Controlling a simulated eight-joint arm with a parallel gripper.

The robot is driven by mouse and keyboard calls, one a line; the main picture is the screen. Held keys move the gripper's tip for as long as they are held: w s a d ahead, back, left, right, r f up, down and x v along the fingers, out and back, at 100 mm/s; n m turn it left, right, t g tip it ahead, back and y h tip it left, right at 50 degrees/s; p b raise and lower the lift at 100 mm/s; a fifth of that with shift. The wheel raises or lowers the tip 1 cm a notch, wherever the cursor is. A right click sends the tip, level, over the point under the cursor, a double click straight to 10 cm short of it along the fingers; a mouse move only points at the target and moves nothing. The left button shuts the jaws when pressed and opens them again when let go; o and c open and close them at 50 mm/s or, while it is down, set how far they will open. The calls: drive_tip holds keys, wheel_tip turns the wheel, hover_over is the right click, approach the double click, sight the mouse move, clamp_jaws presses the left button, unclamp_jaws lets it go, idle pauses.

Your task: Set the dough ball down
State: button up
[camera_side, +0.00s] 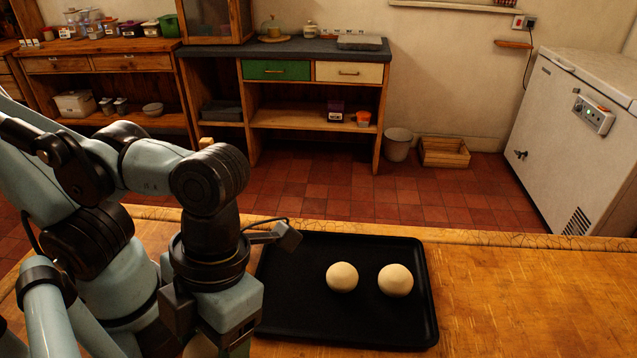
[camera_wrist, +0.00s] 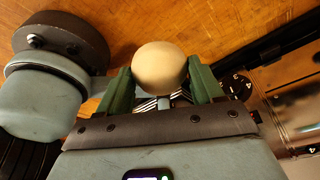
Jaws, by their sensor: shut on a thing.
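A pale round dough ball (camera_wrist: 159,66) is held between the two green fingers of my gripper (camera_wrist: 160,76) in the wrist view. In the side view my gripper (camera_side: 220,349) is at the bottom edge, left of the tray, and only a sliver of the held ball (camera_side: 200,347) shows under it. Two other dough balls, one left (camera_side: 342,277) and one right (camera_side: 396,280), sit apart on the black tray (camera_side: 300,325). The underside of the held ball is hidden.
The tray lies on a wooden worktop (camera_side: 530,300). Its left part and front are bare. The worktop right of the tray is clear. A metal-faced device with dial marks (camera_wrist: 290,95) shows at the right of the wrist view. A white chest freezer (camera_side: 560,150) stands beyond.

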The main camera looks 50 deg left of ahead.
drive_tip(key=shift+w+r+n, duration=0.1)
drive_tip(key=shift+w+n, duration=0.25)
drive_tip(key=shift+n, duration=0.25)
drive_tip(key=w+a+r+n+t+h, duration=0.1)
drive_tip(key=w+a+n+t+h, duration=0.15)
drive_tip(key=w+n, duration=0.7)
drive_tip(key=n+t, duration=0.1)
drive_tip(key=n, duration=0.6)
approach(294, 283)
drive_tip(key=shift+w+d+f, duration=0.1)
drive_tip(key=shift+d+f, duration=0.3)
drive_tip(key=shift+d, duration=0.35)
drive_tip(key=shift+f, duration=2)
drive_tip(key=shift+f, duration=0.1)
drive_tip(key=o, duration=0.7)
